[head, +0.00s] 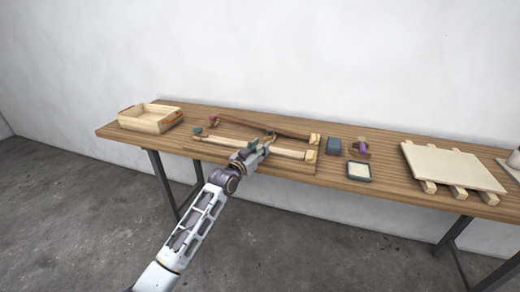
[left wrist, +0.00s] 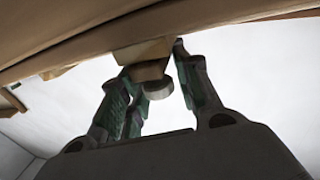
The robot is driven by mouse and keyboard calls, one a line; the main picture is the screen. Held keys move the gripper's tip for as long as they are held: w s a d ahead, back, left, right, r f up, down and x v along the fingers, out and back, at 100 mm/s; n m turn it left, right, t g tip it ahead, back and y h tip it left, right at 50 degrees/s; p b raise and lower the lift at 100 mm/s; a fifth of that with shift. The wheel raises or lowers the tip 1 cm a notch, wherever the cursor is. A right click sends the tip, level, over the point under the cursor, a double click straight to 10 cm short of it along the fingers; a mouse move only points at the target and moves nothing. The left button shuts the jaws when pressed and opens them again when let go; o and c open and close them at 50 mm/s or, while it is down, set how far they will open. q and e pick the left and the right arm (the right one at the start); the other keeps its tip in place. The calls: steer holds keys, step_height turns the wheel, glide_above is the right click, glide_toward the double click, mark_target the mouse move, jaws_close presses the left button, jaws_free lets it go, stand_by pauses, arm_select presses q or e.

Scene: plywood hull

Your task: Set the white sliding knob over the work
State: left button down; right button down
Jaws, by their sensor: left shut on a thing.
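A wooden rail fixture lies on the bench, with a pale front rail (head: 285,151) and a darker back rail (head: 270,125). My left gripper (head: 257,147) is at the front rail, right of its middle. In the left wrist view, the left gripper's fingers (left wrist: 155,85) are shut on a small pale round knob (left wrist: 158,90). The knob is joined to a tan wooden block (left wrist: 145,60) against the rail. In the head view the knob is hidden by the gripper. My right gripper is out of view.
A wooden tray (head: 149,127) stands at the left. A green knob (head: 198,131) and a magenta knob (head: 213,119) are at the rails' left ends. To the right are a blue-grey block (head: 334,146), a purple-topped item (head: 362,147), a small dark-rimmed tray (head: 360,171) and a pale board (head: 452,165).

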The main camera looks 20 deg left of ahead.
arm_select(q)
steer(key=shift+d, duration=0.1)
steer(key=shift+w, duration=0.8)
steer(key=shift+w+d, duration=0.1)
steer(key=shift+w, duration=0.55)
steer(key=c, duration=1.2)
jaws_free()
steer(key=shift+d, duration=0.1)
